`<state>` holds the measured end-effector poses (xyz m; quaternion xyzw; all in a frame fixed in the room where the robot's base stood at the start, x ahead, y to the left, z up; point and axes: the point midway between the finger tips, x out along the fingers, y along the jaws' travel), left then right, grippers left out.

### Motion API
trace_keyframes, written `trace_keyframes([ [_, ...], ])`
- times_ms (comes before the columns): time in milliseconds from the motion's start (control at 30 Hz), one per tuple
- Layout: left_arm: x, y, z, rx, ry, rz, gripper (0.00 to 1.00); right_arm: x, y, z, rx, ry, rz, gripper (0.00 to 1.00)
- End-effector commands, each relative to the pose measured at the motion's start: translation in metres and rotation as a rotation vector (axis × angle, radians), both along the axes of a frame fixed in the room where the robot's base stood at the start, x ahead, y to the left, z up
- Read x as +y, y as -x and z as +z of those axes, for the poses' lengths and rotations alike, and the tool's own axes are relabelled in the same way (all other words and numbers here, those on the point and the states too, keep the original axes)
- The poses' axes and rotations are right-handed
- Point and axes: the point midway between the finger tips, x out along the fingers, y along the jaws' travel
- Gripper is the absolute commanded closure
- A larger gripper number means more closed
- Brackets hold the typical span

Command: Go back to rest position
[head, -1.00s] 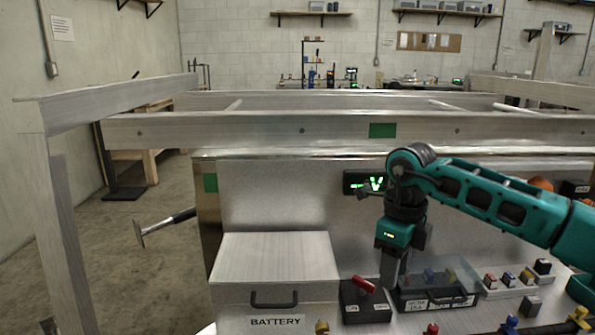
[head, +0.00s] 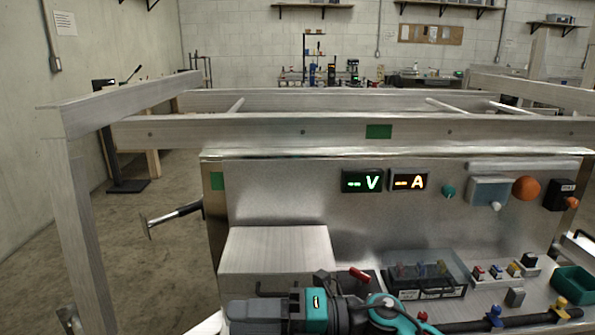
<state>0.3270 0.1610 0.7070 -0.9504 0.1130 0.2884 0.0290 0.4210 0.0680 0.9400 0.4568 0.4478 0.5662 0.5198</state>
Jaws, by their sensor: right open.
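My right gripper (head: 242,312) is low at the front of the picture, pointing left, in front of the silver battery box (head: 276,248). It is open, and I see nothing held in it. The gripper and its wrist hide the front of the box. My right arm (head: 385,312) is folded low across the bottom edge. My left gripper is not in view.
Behind stands a metal panel with V (head: 362,181) and A (head: 409,181) displays and an orange knob (head: 526,188). A clear-lidded case (head: 425,280) and a green bin (head: 573,284) are on the bench. A hammer (head: 172,216) sticks out left. Trailer rails (head: 250,130) cross behind.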

Motion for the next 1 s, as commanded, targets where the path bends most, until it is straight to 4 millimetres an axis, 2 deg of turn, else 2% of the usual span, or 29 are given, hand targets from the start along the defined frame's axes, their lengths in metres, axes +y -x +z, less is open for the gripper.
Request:
trace_keyframes([
  [100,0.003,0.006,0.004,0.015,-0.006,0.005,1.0,-0.011,-0.008,0.014,0.245,-0.213,-0.19,0.6],
  [233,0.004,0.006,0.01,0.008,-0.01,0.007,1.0,-0.043,-0.025,0.007,0.521,-0.399,-0.413,0.6],
  [367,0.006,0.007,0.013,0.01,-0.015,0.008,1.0,-0.088,-0.033,-0.024,0.814,-0.543,-0.651,0.6],
  [433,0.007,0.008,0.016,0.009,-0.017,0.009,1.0,-0.115,-0.029,-0.049,0.977,-0.603,-0.783,0.6],
  [567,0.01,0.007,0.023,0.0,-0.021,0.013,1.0,-0.166,-0.005,-0.105,1.281,-0.687,-1.024,0.6],
  [700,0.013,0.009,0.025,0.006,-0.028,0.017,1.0,-0.209,0.042,-0.16,1.568,-0.734,-1.247,0.6],
  [833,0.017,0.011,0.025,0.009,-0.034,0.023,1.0,-0.234,0.083,-0.192,1.747,-0.746,-1.385,0.6],
  [900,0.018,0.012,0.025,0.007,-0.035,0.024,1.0,-0.24,0.096,-0.201,1.802,-0.75,-1.426,0.6],
  [1000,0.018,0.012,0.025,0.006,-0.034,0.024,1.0,-0.245,0.106,-0.207,1.841,-0.752,-1.453,0.6],
])
